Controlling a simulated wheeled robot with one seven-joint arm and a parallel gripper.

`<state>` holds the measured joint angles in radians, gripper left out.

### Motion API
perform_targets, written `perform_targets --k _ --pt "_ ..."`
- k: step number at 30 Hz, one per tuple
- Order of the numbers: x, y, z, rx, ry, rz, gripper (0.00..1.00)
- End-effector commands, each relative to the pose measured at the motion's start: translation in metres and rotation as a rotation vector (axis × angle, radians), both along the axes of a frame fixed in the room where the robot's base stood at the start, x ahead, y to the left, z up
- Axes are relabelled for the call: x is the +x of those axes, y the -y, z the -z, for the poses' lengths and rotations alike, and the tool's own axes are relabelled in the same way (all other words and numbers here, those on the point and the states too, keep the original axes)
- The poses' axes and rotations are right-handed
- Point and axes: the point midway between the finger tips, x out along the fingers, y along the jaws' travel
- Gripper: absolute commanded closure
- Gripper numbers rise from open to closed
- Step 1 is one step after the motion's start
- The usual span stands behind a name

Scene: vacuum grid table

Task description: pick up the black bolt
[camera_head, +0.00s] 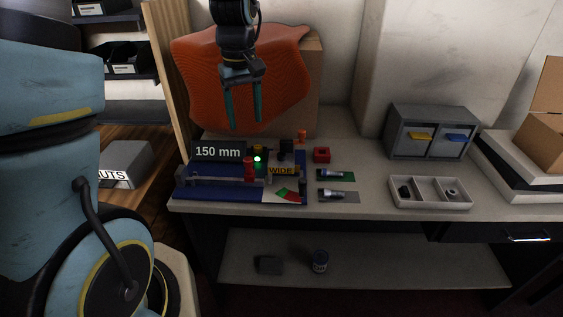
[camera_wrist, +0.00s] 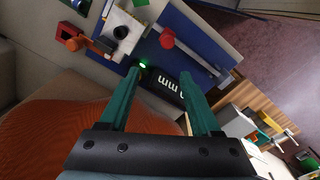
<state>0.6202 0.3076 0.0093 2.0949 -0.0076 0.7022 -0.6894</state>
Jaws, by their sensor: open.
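A small black piece (camera_head: 405,191) lies in the left compartment of a light grey divided tray (camera_head: 430,205) on the right half of the table. It may be the black bolt, but it is too small to tell its shape. My gripper (camera_head: 244,120) is open and empty. It hangs fingers down above the back left of the table, in front of an orange draped cover (camera_head: 195,75), well left of the tray. In the wrist view my gripper (camera_wrist: 160,76) has its green fingers spread, with nothing held. The tray is not in that view.
Below my gripper stands a blue fixture (camera_head: 225,195) with a "150 mm" sign (camera_head: 218,152), red knob and green light. A red block (camera_head: 321,155) and two small plates with metal parts (camera_head: 338,195) lie mid-table. A grey drawer cabinet (camera_head: 430,132) stands behind the tray.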

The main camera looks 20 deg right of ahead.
Motion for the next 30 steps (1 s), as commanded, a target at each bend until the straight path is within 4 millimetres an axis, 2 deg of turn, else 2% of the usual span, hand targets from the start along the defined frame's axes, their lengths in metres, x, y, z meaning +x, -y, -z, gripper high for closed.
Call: perform_targets --k 1,3,6,8,11,18,25,30 --pt "-0.004 0.028 0.002 0.004 -0.008 -0.004 0.35" --pt "-0.01 0.056 0.002 0.011 -0.018 -0.027 0.35" --pt "-0.016 0.08 0.002 0.018 -0.026 -0.053 0.35" --pt "-0.019 0.087 0.004 0.023 -0.03 -0.062 0.35" --pt "-0.02 0.09 0.013 0.025 -0.032 -0.069 0.35" --pt "-0.02 0.089 0.049 0.025 -0.032 -0.069 0.35" --pt "-0.02 0.087 0.065 0.025 -0.032 -0.069 0.35" --pt "-0.019 0.082 0.089 0.025 -0.033 -0.069 0.35"
